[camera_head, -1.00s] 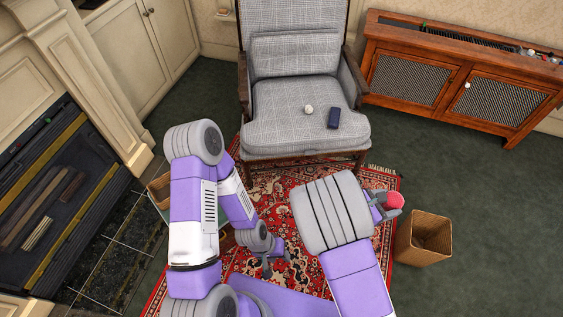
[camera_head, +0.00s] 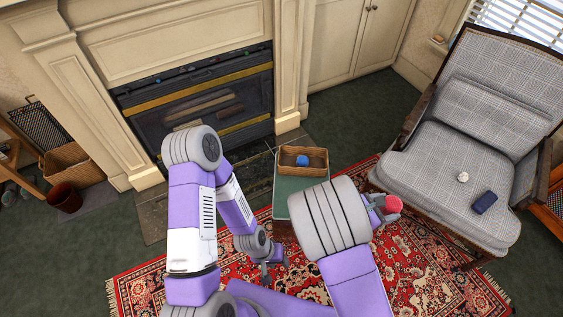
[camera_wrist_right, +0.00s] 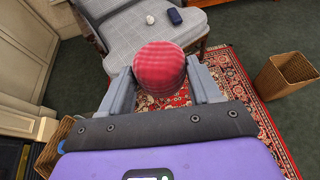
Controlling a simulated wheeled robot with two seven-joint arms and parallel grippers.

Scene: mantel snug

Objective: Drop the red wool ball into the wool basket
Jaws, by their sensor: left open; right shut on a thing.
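The red wool ball (camera_head: 393,204) is held in my right gripper (camera_head: 385,209), above the rug in front of the armchair. In the right wrist view the ball (camera_wrist_right: 160,68) sits between the two fingers, clear of other things. A shallow wicker basket (camera_head: 289,171) with a blue ball (camera_head: 302,160) in it stands on a green-topped stand, to the left of and beyond my right gripper. Part of a wicker basket (camera_wrist_right: 52,148) shows at the lower left of the right wrist view. My left gripper (camera_head: 268,266) is open and empty, low over the rug.
The green-topped stand (camera_head: 287,204) is partly hidden by my right arm. The grey armchair (camera_head: 440,165) holds a white ball (camera_head: 463,177) and a dark blue object (camera_head: 485,202). A tall wicker bin (camera_wrist_right: 283,75) stands on the carpet at right. The fireplace (camera_head: 200,105) is behind the stand.

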